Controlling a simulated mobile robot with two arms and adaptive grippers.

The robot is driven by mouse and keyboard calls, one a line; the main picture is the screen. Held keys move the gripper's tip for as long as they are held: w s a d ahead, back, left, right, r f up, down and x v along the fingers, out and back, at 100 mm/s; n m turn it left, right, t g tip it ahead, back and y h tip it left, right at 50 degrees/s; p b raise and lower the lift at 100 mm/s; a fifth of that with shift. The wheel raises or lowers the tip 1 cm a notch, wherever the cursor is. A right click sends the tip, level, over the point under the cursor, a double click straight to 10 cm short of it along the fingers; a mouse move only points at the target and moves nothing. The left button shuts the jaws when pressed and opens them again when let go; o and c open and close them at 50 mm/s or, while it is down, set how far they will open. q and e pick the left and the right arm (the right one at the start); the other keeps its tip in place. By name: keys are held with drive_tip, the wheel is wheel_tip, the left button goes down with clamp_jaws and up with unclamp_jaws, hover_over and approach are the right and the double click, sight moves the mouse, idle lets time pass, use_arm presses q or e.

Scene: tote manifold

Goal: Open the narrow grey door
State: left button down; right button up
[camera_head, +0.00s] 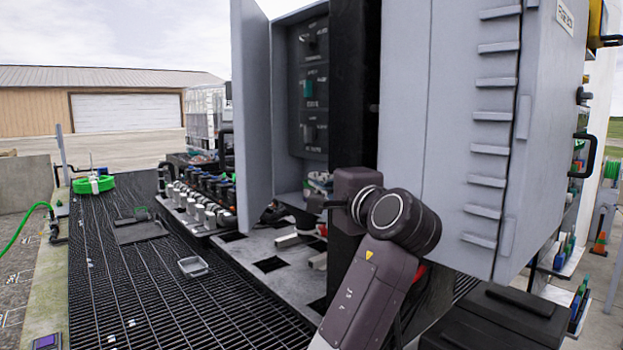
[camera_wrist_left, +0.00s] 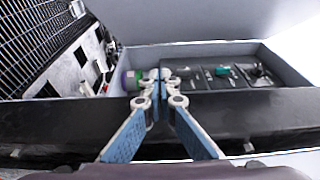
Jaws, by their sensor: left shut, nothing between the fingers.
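The narrow grey door (camera_head: 250,115) stands swung out from its tall narrow cabinet (camera_head: 283,100) in the head view. The cabinet's dark control panel (camera_head: 308,90) with switches and a green knob is exposed, and it also shows in the left wrist view (camera_wrist_left: 205,77). A large pale grey surface, which looks like the door (camera_wrist_left: 215,25), fills the top of that view. My left gripper (camera_wrist_left: 157,75) is shut and empty, its tips in front of the cabinet opening. In the head view my left wrist reaches in beside the dark post, and the fingertips are hard to make out.
A dark upright post (camera_head: 352,90) stands between the narrow cabinet and a wide grey cabinet (camera_head: 400,110). Rows of valves (camera_head: 205,205) line the deck left of the door. The black grating floor (camera_head: 160,285) is mostly clear, with a small grey tray (camera_head: 193,266).

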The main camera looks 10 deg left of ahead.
use_arm(q)
drive_tip(key=w+a+p, duration=0.3)
drive_tip(key=w+a, duration=0.1)
drive_tip(key=a, duration=0.4)
drive_tip(key=shift+w+a+p, duration=0.2)
drive_tip(key=shift+w+p, duration=0.15)
drive_tip(key=shift+w, duration=0.05)
